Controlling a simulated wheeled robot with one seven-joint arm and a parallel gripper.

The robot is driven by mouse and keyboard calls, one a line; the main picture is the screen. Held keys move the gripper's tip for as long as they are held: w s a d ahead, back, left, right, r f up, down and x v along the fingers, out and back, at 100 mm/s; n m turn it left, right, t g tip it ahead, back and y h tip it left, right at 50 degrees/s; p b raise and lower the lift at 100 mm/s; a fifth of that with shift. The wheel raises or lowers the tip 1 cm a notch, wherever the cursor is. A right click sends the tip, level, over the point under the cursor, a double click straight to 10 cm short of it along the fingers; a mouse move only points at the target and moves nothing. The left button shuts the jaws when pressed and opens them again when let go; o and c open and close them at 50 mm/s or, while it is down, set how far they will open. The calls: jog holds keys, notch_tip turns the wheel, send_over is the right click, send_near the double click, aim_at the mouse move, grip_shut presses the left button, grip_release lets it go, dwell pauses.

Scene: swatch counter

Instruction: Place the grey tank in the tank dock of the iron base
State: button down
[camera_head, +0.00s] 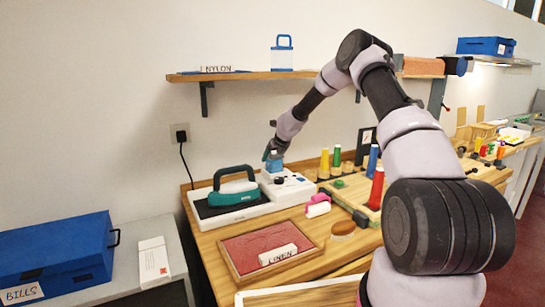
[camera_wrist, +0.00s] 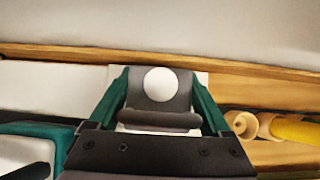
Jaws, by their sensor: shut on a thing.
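In the head view a small bluish-grey part of the tank (camera_head: 275,165) shows just under the fingers. The tank looks upright. My fingers hide the dock, and I cannot tell whether the tank touches the base. The teal iron (camera_head: 232,192) rests on the base's left side.
A blue tank (camera_head: 283,58) stands on the wall shelf (camera_head: 240,76) above. Coloured thread cones (camera_head: 325,163) stand right of the base. A red swatch tray (camera_head: 255,250) labelled LINEN lies in front. A black cord (camera_head: 184,158) hangs from the wall socket at the left.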

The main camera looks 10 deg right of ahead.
jog(key=shift+f, duration=0.5)
grip_release()
jog(key=s+r+n+t, duration=0.1)
jog(key=s+r+n, duration=0.35)
jog(key=r, duration=0.65)
jog(key=s+r+n+t, duration=0.1)
jog(key=s+r+n, duration=0.2)
jog(key=s+r, duration=0.55)
jog(key=s+a+r+n+y, duration=0.3)
jog(key=s+r+n, duration=0.75)
jog(key=r, duration=0.45)
jog(key=s+d+n+h, duration=0.1)
jog(key=s+d+n, duration=0.2)
jog(key=s, duration=0.7)
jog(key=s+d+n+g+h, duration=0.1)
jog(key=s+d+n, duration=0.2)
jog(key=s, duration=0.7)
jog(key=s+d+n+g+h, duration=0.1)
jog(key=s+d+n, duration=0.2)
jog(key=s, duration=0.8)
jog(key=shift+d+f+n, duration=0.15)
jog(key=shift+f+n, duration=0.3)
jog(key=shift+n, duration=0.25)
